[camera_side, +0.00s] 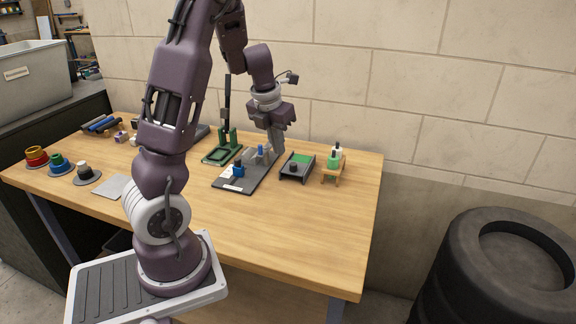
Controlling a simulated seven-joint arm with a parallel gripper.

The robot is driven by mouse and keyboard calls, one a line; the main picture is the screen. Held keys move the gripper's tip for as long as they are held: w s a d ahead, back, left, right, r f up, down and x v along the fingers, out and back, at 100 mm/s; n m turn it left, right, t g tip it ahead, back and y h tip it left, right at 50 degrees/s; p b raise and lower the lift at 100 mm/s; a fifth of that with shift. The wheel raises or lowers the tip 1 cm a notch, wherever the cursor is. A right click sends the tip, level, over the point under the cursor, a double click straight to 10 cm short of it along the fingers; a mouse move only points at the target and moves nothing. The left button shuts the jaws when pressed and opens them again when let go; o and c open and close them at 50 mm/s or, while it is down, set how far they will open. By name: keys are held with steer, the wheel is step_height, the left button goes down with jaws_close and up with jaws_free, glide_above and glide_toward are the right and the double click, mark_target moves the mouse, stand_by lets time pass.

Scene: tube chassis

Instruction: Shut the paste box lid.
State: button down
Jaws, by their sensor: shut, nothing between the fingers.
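A small dark box (286,174), which looks like the paste box, sits on the wooden table right of a dark grey board. Its top shows a bright green area (304,160) toward the back and a dark knob (293,166) nearer the front. The green area looks uncovered; the lid's exact edge is too small to tell. My gripper (278,150) is shut and empty, pointing down just behind and left of the box, over the far end of the board. I cannot tell whether it touches anything.
The dark grey board (228,184) carries blue pieces. A wooden stand with a green bottle (333,160) is right of the box. A green stand (222,152) is at the left. Coloured spools (57,163) lie far left. The table's front right is clear.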

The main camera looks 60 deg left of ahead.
mark_target(297, 162)
steer(key=shift+n, duration=0.6)
steer(key=x, duration=0.7)
steer(key=a+x, duration=0.1)
steer(key=x, duration=0.2)
steer(key=shift+s+a+f, duration=0.1)
steer(key=shift+s+f, duration=0.15)
steer(key=shift+s, duration=0.05)
steer(key=w, duration=0.1)
steer(key=w+a, duration=0.1)
steer(key=shift+w+a+f, duration=0.1)
steer(key=shift+w+a, duration=0.5)
steer(key=shift+w, duration=0.15)
steer(key=w+a, duration=0.4)
steer(key=shift+w+a, duration=0.2)
steer(key=shift+a, duration=0.05)
steer(key=shift+w+a, duration=0.35)
steer(key=shift+w, duration=0.05)
